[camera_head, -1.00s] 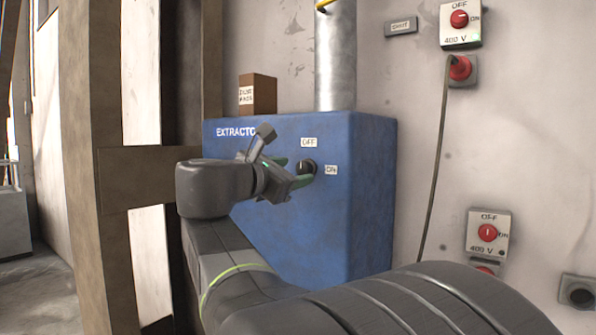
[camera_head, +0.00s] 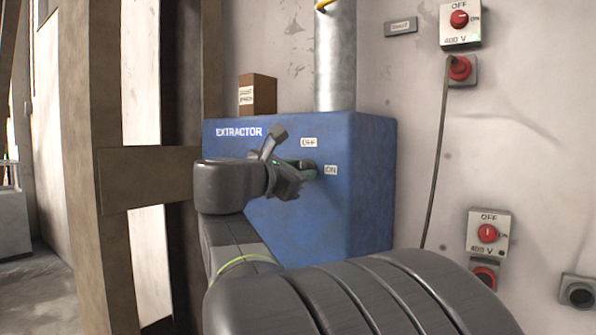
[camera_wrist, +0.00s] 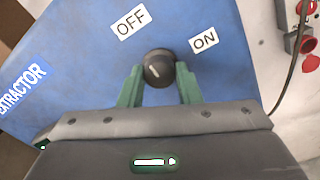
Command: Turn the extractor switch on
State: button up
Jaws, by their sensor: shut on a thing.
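The extractor switch is a round black knob (camera_wrist: 158,66) on the front of the blue extractor box (camera_head: 370,190). In the wrist view it sits between an OFF label (camera_wrist: 131,21) at upper left and an ON label (camera_wrist: 204,39) at upper right. A short pale mark shows on its face; it seems to point toward the OFF side. My gripper (camera_wrist: 160,80) has its green fingers on either side of the knob, shut on it. In the head view my gripper (camera_head: 306,169) reaches the box front from the left and partly hides the knob.
A brown box (camera_head: 258,95) and a metal pipe (camera_head: 335,60) stand on the extractor box. Red 400 V switches (camera_head: 459,20) and a hanging cable (camera_head: 437,150) are on the wall at right. A wooden post and crossbeam (camera_head: 145,178) stand at left.

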jog(key=shift+m+b, duration=0.35)
jog(key=shift+m, duration=0.05)
jog(key=shift+f+m+h+b, duration=0.1)
jog(key=shift+m+h+b, duration=0.3)
jog(key=shift+m+b, duration=7.25)
jog(key=shift+m+p, duration=1.2)
jog(key=shift+m, duration=0.05)
jog(key=o, duration=1)
jog(key=shift+c, duration=0.2)
jog(key=shift+a, duration=0.1)
jog(key=p+v, duration=0.1)
jog(key=v, duration=1.2)
jog(key=shift+s+a, duration=0.2)
jog(key=shift+s, duration=0.15)
